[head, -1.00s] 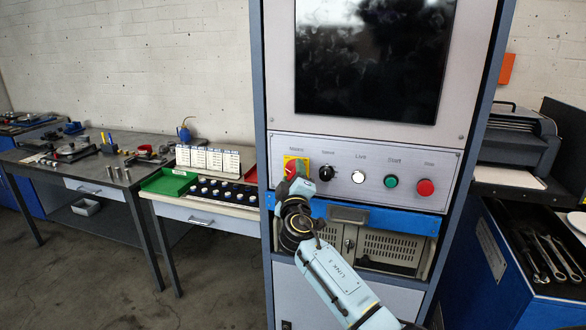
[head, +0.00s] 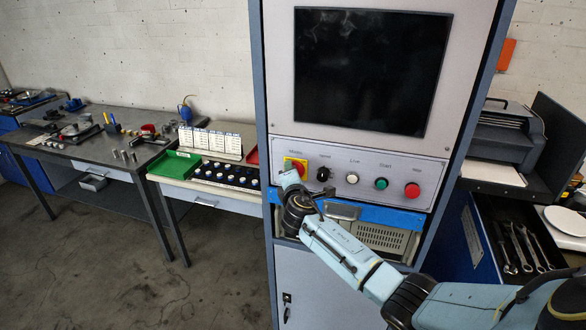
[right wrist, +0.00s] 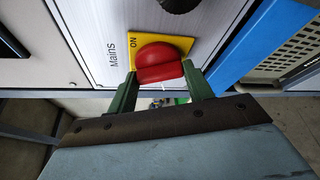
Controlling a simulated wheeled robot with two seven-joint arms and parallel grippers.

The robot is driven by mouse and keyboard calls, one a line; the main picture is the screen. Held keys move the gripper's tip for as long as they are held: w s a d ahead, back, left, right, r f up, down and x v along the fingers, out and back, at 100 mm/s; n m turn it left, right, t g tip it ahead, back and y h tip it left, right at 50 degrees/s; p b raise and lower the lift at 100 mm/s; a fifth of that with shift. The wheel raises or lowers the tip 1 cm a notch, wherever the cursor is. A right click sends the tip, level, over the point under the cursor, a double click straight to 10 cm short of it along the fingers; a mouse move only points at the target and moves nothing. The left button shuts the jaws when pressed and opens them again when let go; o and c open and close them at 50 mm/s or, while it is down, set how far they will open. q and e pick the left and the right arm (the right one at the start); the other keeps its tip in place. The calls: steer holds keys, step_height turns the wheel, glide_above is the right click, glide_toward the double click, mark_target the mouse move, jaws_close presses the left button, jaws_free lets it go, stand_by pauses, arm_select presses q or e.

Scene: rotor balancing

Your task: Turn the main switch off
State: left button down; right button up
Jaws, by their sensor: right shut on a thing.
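The main switch is a red knob (right wrist: 160,62) on a yellow plate (right wrist: 183,43), labelled Mains, with ON printed on the plate. In the right wrist view the knob's ridge runs across the picture. My right gripper (right wrist: 162,84) has a green finger on each side of the knob and is shut on it. In the head view the yellow plate (head: 302,164) shows at the left end of the control panel (head: 335,155), with my right gripper (head: 290,180) hiding part of the switch. My left gripper is not in view.
A black knob (head: 323,174), a white button (head: 352,178), a green button (head: 381,183) and a red button (head: 412,190) sit right of the switch. A blue drawer rail (head: 385,215) runs below. A table with a green tray (head: 175,163) stands left.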

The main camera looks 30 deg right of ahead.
steer(key=shift+n+g, duration=1)
steer(key=shift+n, duration=0.7)
steer(key=shift+h, duration=0.3)
steer(key=o, duration=1)
steer(key=shift+a, duration=0.1)
steer(key=v, duration=1.3)
steer(key=shift+s+r+b, duration=0.1)
steer(key=shift+s+b, duration=0.05)
steer(key=shift+b, duration=0.25)
